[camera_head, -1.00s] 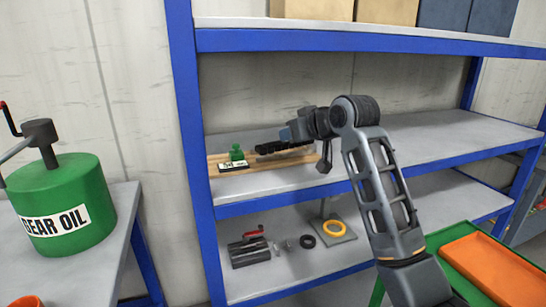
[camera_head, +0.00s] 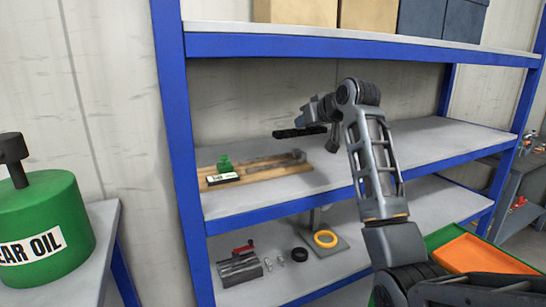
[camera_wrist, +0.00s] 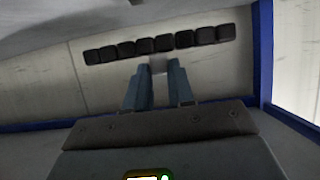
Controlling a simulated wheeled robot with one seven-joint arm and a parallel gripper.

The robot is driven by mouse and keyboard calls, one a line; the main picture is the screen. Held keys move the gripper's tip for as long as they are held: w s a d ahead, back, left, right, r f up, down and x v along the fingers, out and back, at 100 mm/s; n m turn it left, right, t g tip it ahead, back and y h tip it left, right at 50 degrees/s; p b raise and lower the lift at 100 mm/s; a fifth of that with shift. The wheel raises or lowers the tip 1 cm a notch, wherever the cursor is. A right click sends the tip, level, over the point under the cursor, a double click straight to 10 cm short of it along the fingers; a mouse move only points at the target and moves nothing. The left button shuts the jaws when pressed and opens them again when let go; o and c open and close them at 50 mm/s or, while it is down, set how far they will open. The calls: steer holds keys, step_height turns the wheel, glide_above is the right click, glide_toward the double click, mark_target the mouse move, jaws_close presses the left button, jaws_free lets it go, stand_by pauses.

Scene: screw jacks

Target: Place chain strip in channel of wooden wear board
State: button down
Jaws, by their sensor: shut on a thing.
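The black chain strip (camera_head: 300,132) is held out level in my gripper (camera_head: 318,118), above the middle shelf. In the wrist view the strip (camera_wrist: 160,45) shows as a row of several dark links across the tips of my gripper (camera_wrist: 160,85), which is shut on it near its middle. The wooden wear board (camera_head: 290,171) lies on the middle shelf, below and apart from the strip. A green object (camera_head: 224,164) and a small labelled block (camera_head: 223,179) sit on the board's left part.
A blue upright (camera_head: 172,130) stands left of the board, and the upper shelf's blue edge (camera_head: 300,46) runs above my arm. The middle shelf (camera_head: 430,140) is clear to the right. The lower shelf holds a yellow ring (camera_head: 325,239) and a black ring (camera_head: 299,254).

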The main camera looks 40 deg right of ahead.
mark_target(275, 137)
steer(key=w+a+f, duration=0.1)
steer(key=w+a, duration=0.1)
steer(key=w+a+f, duration=0.2)
steer(key=w+a+f+p, duration=0.1)
steer(key=w+a+f, duration=0.1)
steer(key=shift+w, duration=0.15)
steer(key=shift+f, duration=2.05)
steer(key=shift+f, duration=0.15)
steer(key=c, duration=1)
jaws_free()
steer(key=v, duration=1.2)
